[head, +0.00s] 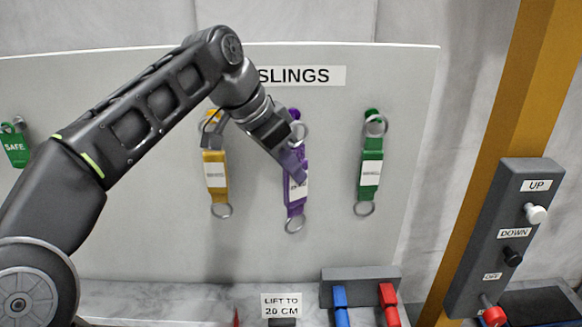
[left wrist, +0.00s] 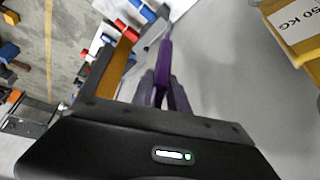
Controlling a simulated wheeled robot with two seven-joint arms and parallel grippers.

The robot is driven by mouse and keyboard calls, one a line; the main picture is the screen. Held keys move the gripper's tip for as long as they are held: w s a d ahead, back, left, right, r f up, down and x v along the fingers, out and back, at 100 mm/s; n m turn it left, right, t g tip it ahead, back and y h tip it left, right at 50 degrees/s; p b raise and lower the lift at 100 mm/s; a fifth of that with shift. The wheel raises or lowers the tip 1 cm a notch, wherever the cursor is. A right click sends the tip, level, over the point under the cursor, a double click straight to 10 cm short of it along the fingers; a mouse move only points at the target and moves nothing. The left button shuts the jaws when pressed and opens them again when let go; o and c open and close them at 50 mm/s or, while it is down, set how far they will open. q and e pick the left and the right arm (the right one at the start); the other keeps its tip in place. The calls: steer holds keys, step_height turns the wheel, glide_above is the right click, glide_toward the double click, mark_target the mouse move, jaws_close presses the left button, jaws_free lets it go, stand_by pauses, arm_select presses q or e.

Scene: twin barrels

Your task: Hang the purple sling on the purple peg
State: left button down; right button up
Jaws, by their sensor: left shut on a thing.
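The purple sling (head: 296,192) hangs upright in front of the board in the head view, with a metal ring at each end and a white label. My left gripper (head: 294,170) is shut on its upper part, and its fingers hide some of the strap. The purple peg (head: 294,113) shows just above the sling's top ring; I cannot tell whether the ring is around the peg. In the left wrist view the purple sling (left wrist: 166,55) runs away from between my left fingers (left wrist: 165,92). My right gripper is not in view.
A yellow sling (head: 215,170) hangs to the left and a green sling (head: 371,165) to the right, both near on the board (head: 130,240). A control box (head: 505,235) is on the orange post at the right.

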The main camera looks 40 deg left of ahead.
arm_select(q)
steer(key=w+a+p, duration=0.2)
steer(key=w+a, duration=0.2)
steer(key=w, duration=0.1)
steer(key=shift+f, duration=0.45)
steer(key=shift+w, duration=0.15)
stand_by(0.7)
steer(key=c, duration=1.2)
jaws_free()
